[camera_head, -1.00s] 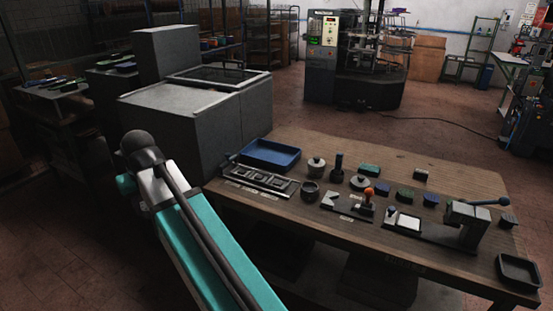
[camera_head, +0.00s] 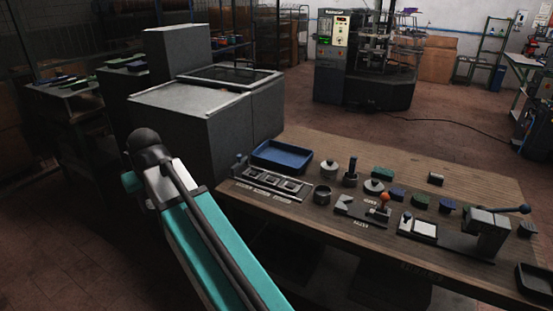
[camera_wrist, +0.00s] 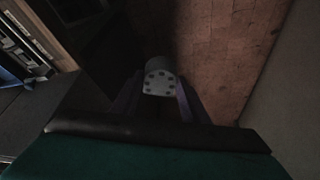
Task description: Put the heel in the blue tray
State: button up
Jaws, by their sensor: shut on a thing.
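The blue tray (camera_head: 284,167) lies at the back left of the wooden table, beside the grey cabinet, and looks empty. In the wrist view, my gripper (camera_wrist: 158,90) is shut on a pale grey rounded piece with several dark dots on its face, which I take to be the heel (camera_wrist: 159,81). It sits between two dark purplish fingers, held above the brick-tiled floor. In the head view, my teal arm reaches up at the left of the table. My gripper and the held piece are hidden there.
A metal rack (camera_head: 274,184) lies just in front of the tray. Several small blocks, pots and tools stand to its right, with a lever press (camera_head: 490,232) at the right. A large grey cabinet (camera_head: 200,120) stands left of the table.

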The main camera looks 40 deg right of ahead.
aim_at(295, 164)
jog(key=i, duration=0.9)
